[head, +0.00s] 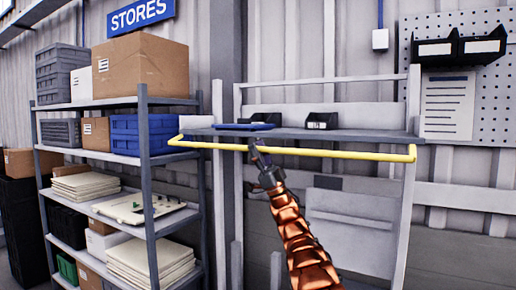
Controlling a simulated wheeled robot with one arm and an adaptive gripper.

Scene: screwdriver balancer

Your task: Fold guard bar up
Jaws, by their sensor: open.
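The yellow guard bar (350,154) runs level across the front of a grey shelf. Its bent ends reach back at the left and right sides of the shelf. My gripper (256,148) is at the bar, left of its middle, with its fingers overlapping the bar in the picture. It is open. The fingers are small and dark, so I cannot tell whether they touch the bar or straddle it. My arm covers a little of what lies below.
The grey shelf (300,133) holds a blue tray (243,127) and small black bins (322,121). A loaded storage rack (148,190) stands close on the left. Black bins (482,46) hang on the pegboard at right. The space in front of the shelf's right half looks clear.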

